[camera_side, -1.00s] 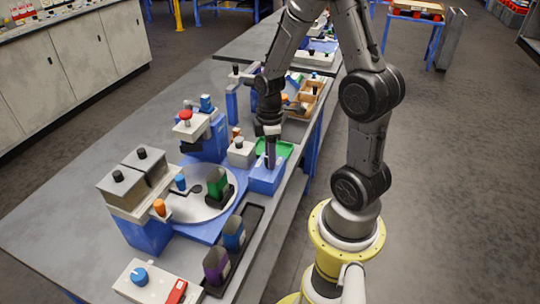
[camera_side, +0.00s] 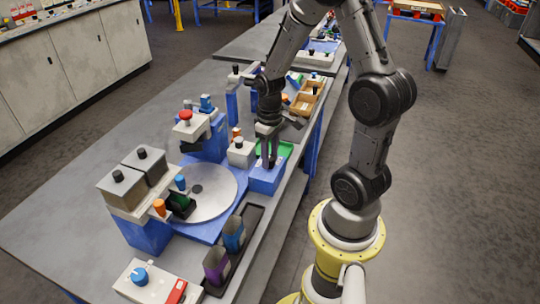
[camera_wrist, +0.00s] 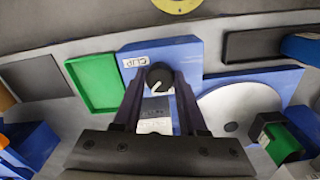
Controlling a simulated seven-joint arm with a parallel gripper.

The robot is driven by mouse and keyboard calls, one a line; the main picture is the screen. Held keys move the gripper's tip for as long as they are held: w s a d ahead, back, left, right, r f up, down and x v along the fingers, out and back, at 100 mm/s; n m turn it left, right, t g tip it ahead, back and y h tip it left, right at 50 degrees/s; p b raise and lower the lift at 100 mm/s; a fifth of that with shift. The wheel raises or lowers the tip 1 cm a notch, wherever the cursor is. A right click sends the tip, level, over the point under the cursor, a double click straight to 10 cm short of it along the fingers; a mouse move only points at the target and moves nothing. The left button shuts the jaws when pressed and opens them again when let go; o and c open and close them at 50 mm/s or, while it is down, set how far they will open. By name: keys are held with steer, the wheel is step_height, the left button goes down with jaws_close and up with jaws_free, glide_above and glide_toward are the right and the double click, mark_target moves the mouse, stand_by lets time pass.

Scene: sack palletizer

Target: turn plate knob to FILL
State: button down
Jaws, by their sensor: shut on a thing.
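The plate knob (camera_wrist: 159,76) is black with a white pointer mark and sits on a blue box (camera_wrist: 185,50). The box also shows in the side view (camera_side: 264,179). My gripper (camera_wrist: 160,84) is shut on the knob, with one finger on each side. In the side view my gripper (camera_side: 268,162) points down onto the box. A CLIP label (camera_wrist: 134,62) is on the box; pale labels between the fingers are partly hidden and hard to read. The round grey plate (camera_side: 215,200) carries a green sack (camera_side: 182,207) under the orange-knobbed station.
A green tray (camera_wrist: 97,83) lies beside the box. A dark tray (camera_side: 245,222) with a blue sack (camera_side: 233,234) and a purple sack (camera_side: 216,264) lies along the table's edge. A red-topped station (camera_side: 186,116) stands behind the plate.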

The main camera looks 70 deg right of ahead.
steer(key=shift+m, duration=1.2)
steer(key=shift+c, duration=2.2)
jaws_free()
step_height(320, 180, up, 14)
